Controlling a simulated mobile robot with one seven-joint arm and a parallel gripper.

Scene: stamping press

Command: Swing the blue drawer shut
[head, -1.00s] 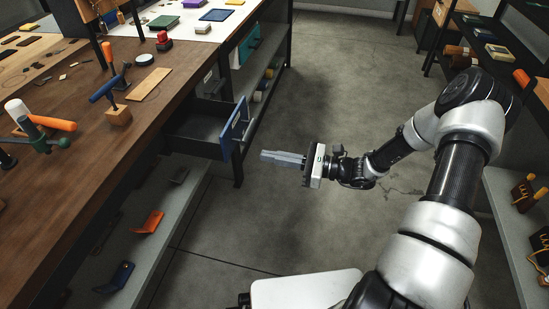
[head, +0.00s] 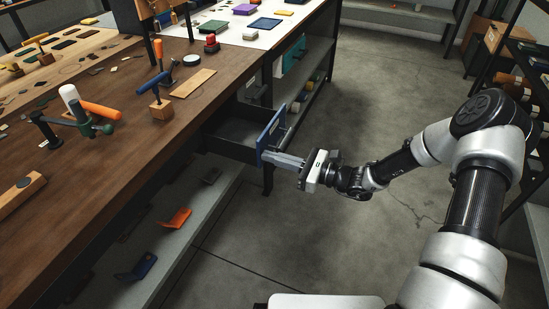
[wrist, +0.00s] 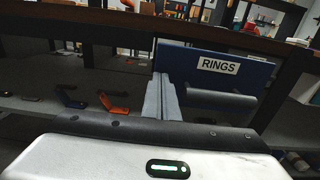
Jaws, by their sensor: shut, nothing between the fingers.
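The blue drawer front (head: 271,130) stands out from the bench with the dark open drawer box (head: 232,136) behind it. In the wrist view the fingertips (wrist: 163,80) overlap the left part of the front, left of the handle. They are at or very close to the front; I cannot tell whether they touch.
The wooden bench (head: 130,130) holds a clamp, mallets and a wood strip. A lower shelf (head: 190,230) below holds an orange bracket (head: 175,218) and a blue one (head: 138,267). Open concrete floor (head: 360,120) lies right of the bench.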

